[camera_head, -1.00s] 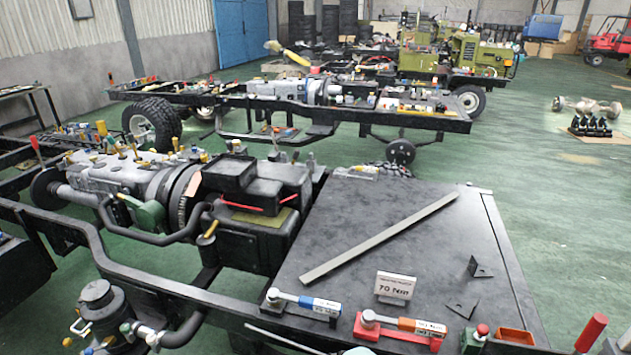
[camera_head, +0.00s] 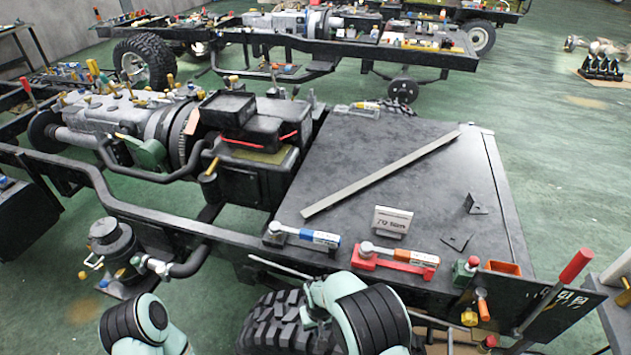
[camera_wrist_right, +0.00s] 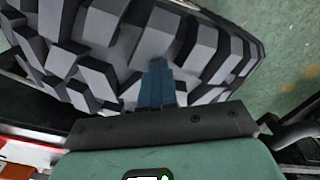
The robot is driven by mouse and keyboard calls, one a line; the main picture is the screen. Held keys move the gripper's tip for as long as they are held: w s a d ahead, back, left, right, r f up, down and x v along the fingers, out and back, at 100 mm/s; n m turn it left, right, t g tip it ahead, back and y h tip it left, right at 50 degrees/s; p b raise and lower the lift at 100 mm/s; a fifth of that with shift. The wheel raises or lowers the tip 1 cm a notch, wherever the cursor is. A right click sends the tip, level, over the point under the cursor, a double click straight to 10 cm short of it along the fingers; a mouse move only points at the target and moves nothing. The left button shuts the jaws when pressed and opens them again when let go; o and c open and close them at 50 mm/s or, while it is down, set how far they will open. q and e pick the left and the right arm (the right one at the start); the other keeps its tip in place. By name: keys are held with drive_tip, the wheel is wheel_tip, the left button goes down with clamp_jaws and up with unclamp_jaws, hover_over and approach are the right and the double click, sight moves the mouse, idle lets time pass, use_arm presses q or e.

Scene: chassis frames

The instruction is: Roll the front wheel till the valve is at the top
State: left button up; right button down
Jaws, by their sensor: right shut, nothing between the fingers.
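The wheel beside the near chassis frame shows as a black, deeply lugged tyre (camera_head: 268,325) at the bottom of the head view, partly covered by my right arm and cut off by the picture edge. Its grey-looking tread (camera_wrist_right: 120,45) fills much of the right wrist view. My right gripper (camera_wrist_right: 158,75) is shut and empty, its blue-grey fingers pointing at the tread blocks; I cannot tell whether they touch. The right gripper is not clear in the head view. The valve and wheel face are hidden. My left arm shows at the lower left, its gripper out of view.
A black chassis rail (camera_head: 190,228) runs above the wheel. Behind it is a dark flat deck (camera_head: 350,235) with a metal bar (camera_head: 380,175), a sign (camera_head: 393,221), a blue-handled tool (camera_head: 305,237) and a red tool (camera_head: 395,260). Green floor (camera_head: 40,290) is open at left.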

drive_tip(key=shift+s+f, duration=0.2)
drive_tip(key=shift+f, duration=0.1)
use_arm(q)
drive_tip(key=shift+w+r, duration=0.3)
drive_tip(key=shift+r, duration=0.05)
use_arm(e)
drive_tip(key=shift+w+a+f, duration=0.1)
drive_tip(key=shift+w+a, duration=0.1)
drive_tip(key=shift+a, duration=0.55)
drive_tip(key=shift+w+a+f, duration=0.1)
drive_tip(key=shift+w+a, duration=0.1)
drive_tip(key=shift+a, duration=0.5)
use_arm(q)
drive_tip(key=shift+p, duration=0.3)
use_arm(e)
drive_tip(key=shift+w+r+p, duration=0.2)
drive_tip(key=shift+r+p, duration=0.45)
drive_tip(key=shift+r, duration=1.55)
use_arm(q)
drive_tip(key=w+r, duration=0.1)
drive_tip(key=w+r+p, duration=0.1)
drive_tip(key=w+r, duration=0.1)
drive_tip(key=shift+w+r, duration=0.2)
drive_tip(key=shift+w, duration=0.05)
use_arm(e)
wheel_tip(320, 180, up, 4)
drive_tip(key=shift+a+r, duration=0.1)
